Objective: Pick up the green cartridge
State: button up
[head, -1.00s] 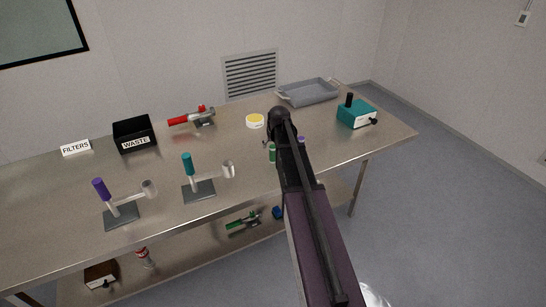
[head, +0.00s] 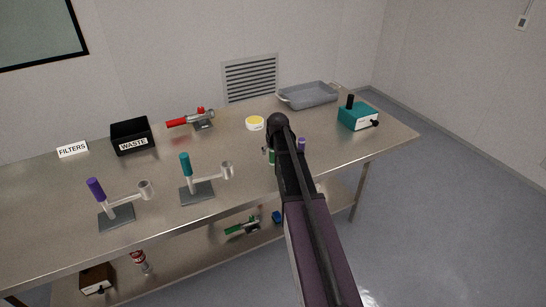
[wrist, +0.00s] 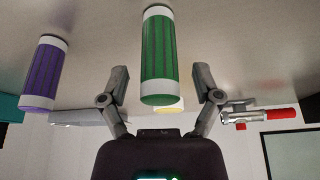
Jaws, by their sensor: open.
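The green cartridge (wrist: 157,55), with white end bands, stands on the steel table. In the wrist view, which shows the scene upside down, it is between the two spread fingers of my gripper (wrist: 159,82). The gripper is open, and I see a gap between each finger and the cartridge. In the head view the green cartridge (head: 271,157) is mostly hidden behind my arm, and the gripper's fingers are hidden too. A purple cartridge (wrist: 43,75) stands beside the green one and also shows in the head view (head: 301,144).
A yellow-topped white round container (head: 255,123), a grey tray (head: 309,95) and a teal device (head: 358,116) stand beyond and to the right. Two stands, teal-handled (head: 196,191) and purple-handled (head: 116,216), are to the left. A red-handled clamp (head: 190,120) and black waste bin (head: 132,136) are behind.

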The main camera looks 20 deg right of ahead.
grip_shut()
jog(key=shift+r, duration=0.2)
dwell(0.4)
notch_tip(320, 180, up, 4)
jog(key=p, duration=0.4)
jog(key=shift+f, duration=0.25)
jog(key=s+a, duration=0.2)
jog(key=s, duration=0.5)
jog(key=s+a+r+p, duration=0.1)
jog(key=s, duration=0.7)
jog(key=shift+s+a, duration=0.3)
jog(key=shift+a, duration=0.1)
